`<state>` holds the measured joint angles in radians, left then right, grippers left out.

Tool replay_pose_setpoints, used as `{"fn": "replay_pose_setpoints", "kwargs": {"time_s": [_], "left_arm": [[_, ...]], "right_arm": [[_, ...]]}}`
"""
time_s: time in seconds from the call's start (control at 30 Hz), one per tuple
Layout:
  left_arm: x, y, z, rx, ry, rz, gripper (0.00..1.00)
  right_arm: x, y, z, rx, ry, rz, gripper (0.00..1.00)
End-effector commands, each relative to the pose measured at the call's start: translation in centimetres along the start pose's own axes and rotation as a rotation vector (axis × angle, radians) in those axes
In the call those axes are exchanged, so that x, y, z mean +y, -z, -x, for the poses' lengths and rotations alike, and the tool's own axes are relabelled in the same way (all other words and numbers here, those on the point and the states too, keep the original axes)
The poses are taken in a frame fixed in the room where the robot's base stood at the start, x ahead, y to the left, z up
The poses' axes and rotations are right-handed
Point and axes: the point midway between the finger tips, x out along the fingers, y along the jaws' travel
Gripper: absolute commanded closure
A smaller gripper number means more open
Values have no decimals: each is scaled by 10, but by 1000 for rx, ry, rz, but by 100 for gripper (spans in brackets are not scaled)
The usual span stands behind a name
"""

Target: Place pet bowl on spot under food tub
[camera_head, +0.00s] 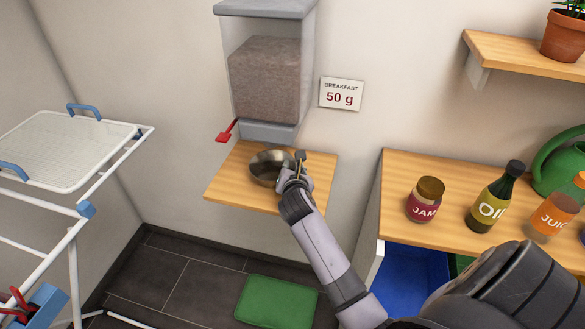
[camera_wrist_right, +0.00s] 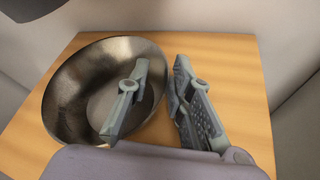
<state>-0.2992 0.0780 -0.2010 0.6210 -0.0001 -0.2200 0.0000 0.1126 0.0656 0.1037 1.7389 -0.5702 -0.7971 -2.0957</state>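The metal pet bowl (camera_head: 268,168) sits upright on the wooden shelf (camera_head: 232,188) below the food tub (camera_head: 265,80), which is full of brown food. In the head view the bowl lies right under the tub's grey outlet. My right gripper (camera_head: 299,161) is at the bowl's right rim. In the right wrist view my right gripper (camera_wrist_right: 161,66) has its fingers apart, one over the inside of the bowl (camera_wrist_right: 70,100) and one outside the rim. A gap shows between fingers and rim. Any marked spot beneath the bowl is hidden. My left gripper is not in view.
A red lever (camera_head: 226,133) sticks out left below the tub. A sign (camera_head: 341,94) reads "BREAKFAST 50 g". A counter at right holds a jam jar (camera_head: 425,200), an oil bottle (camera_head: 490,200) and a juice bottle (camera_head: 552,217). A white rack (camera_head: 65,150) stands left.

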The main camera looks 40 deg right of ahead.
Motion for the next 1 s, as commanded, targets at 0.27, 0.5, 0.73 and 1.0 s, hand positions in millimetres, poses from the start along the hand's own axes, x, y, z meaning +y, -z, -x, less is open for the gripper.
{"fn": "replay_pose_setpoints", "kwargs": {"time_s": [0.27,0.5,0.73,1.0], "left_arm": [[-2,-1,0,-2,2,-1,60],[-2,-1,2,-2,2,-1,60],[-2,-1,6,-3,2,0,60],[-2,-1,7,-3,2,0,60]], "right_arm": [[0,0,0,0,0,-1,75],[0,-2,18,0,0,1,75],[1,-2,68,1,-1,-1,75],[1,-1,112,0,0,0,75]]}}
